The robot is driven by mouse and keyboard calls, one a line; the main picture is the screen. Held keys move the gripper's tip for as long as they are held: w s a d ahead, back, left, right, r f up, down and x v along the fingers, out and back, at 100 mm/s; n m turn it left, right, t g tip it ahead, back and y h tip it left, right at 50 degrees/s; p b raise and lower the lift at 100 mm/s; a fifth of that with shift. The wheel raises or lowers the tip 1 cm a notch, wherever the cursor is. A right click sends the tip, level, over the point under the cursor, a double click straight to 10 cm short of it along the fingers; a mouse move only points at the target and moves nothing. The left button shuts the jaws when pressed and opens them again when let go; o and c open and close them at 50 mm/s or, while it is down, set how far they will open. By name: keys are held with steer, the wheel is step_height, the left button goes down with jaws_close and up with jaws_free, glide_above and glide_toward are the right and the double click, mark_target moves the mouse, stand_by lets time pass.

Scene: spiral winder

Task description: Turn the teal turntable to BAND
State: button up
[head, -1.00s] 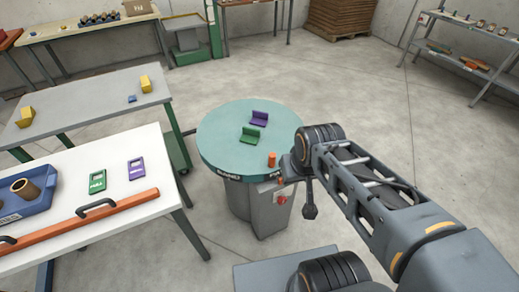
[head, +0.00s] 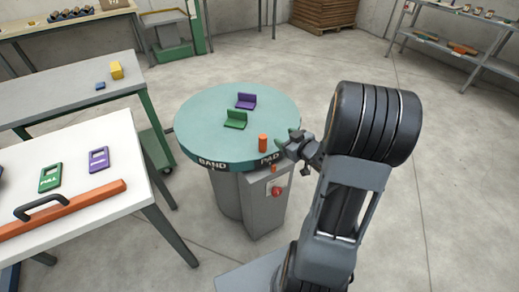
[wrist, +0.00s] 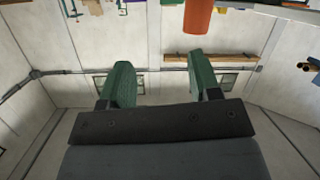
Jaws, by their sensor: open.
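The teal turntable (head: 205,120) is a round disc on a grey pedestal (head: 265,205). Its rim carries the labels BAND (head: 213,164), at the front left, and PAD (head: 269,159), at the front right. A small orange marker (head: 273,168) on the pedestal is just under PAD. An orange upright peg (head: 263,143) stands on the disc near its front right edge; it also shows at the top of the wrist view (wrist: 197,15). My gripper (head: 292,138) is right of the peg, apart from it. Its green fingers (wrist: 160,80) are open with nothing between them.
A purple holder (head: 246,100) and a green holder (head: 236,120) stand on the disc. A red knob (head: 277,191) is on the pedestal's front. A white table (head: 110,130) with cards and an orange bar is at left. Floor behind the turntable is clear.

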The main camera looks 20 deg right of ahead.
steer(key=s+f+t+y+b, duration=0.2)
steer(key=s+f+y+b, duration=0.1)
steer(key=s+f+y, duration=0.15)
steer(key=shift+n+y, duration=0.25)
steer(key=shift+n, duration=0.05)
steer(key=x, duration=1.4)
steer(key=shift+a+f+b, duration=0.15)
steer(key=shift+a+b, duration=0.2)
steer(key=shift+b, duration=0.05)
steer(key=shift+c, duration=0.4)
jaws_close()
